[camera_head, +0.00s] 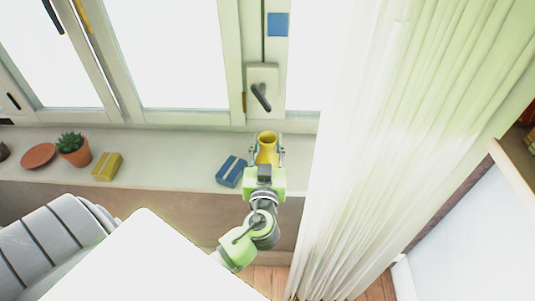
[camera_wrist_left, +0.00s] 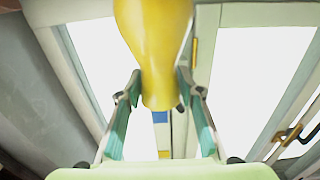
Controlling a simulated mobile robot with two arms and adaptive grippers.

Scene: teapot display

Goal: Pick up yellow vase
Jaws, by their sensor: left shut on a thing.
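The yellow vase (camera_head: 267,142) is at the window sill in the head view, near the right end by the curtain. My left gripper (camera_head: 267,155) is around it, one finger on each side. In the left wrist view the vase (camera_wrist_left: 155,45) fills the upper middle, and the fingers of my left gripper (camera_wrist_left: 155,95) are closed against its sides. The lower part of the vase is hidden by the gripper in the head view, so I cannot tell whether it touches the sill. My right gripper is not in view.
On the sill (camera_head: 180,165) a blue box (camera_head: 231,171) lies just left of my left gripper. Further left are a yellow box (camera_head: 107,166), a potted plant (camera_head: 73,150) and a terracotta dish (camera_head: 38,156). A white curtain (camera_head: 400,130) hangs close on the right.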

